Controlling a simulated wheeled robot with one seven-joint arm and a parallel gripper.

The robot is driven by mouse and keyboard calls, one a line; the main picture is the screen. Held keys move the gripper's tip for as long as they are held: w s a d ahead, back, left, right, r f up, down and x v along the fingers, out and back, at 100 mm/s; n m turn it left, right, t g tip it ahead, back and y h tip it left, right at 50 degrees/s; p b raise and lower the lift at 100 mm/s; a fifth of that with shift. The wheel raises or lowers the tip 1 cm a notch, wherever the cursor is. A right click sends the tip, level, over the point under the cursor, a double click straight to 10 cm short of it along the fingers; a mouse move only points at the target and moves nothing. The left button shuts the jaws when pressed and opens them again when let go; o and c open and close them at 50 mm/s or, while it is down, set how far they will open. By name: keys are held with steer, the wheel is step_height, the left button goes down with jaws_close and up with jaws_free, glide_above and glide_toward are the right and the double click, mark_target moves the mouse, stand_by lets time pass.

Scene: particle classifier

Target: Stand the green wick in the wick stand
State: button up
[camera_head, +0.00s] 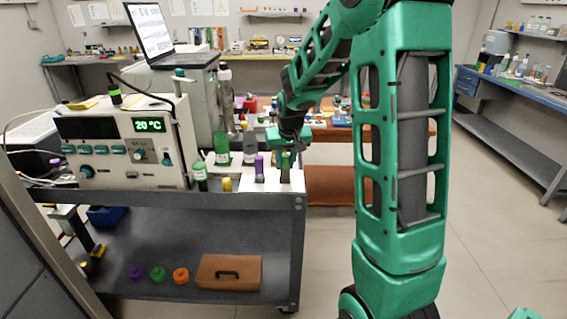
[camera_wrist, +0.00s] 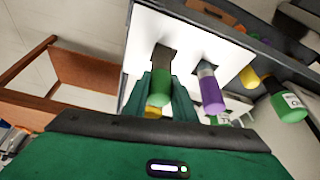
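The green wick (camera_head: 285,166) stands upright at the right end of the white wick stand (camera_head: 272,184) on the cart. In the wrist view the green wick (camera_wrist: 158,93) lies between the two teal fingers of my gripper (camera_wrist: 161,82), which close in on both its sides. Its dark lower end meets the white stand (camera_wrist: 182,35); how deep it sits cannot be told. In the head view my gripper (camera_head: 289,138) is directly above the wick. A purple wick (camera_head: 259,168) stands in the stand to the left and also shows in the wrist view (camera_wrist: 211,92).
Green bottles (camera_head: 221,148) and a yellow-capped item (camera_head: 227,184) stand left of the stand, near the instrument reading 20 °C (camera_head: 125,150). The cart's lower shelf (camera_head: 190,232) holds a brown case (camera_head: 229,272) and coloured pieces. Open floor lies right of the cart.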

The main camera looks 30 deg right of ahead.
steer(key=o, duration=0.4)
steer(key=shift+a+r, duration=0.1)
steer(key=shift+o, duration=0.2)
steer(key=shift+r, duration=0.1)
steer(key=v, duration=1.1)
steer(key=s+a+f+g, duration=0.1)
steer(key=s, duration=1)
steer(key=s+a+f+m+g+y, duration=0.1)
steer(key=s+f, duration=0.1)
steer(key=s, duration=0.9)
steer(key=s+a+f+g+y, duration=0.1)
steer(key=s+f+g, duration=0.1)
steer(key=s, duration=0.9)
steer(key=shift+a+f+m, duration=0.15)
steer(key=shift+f+m, duration=0.1)
steer(key=shift+m, duration=0.15)
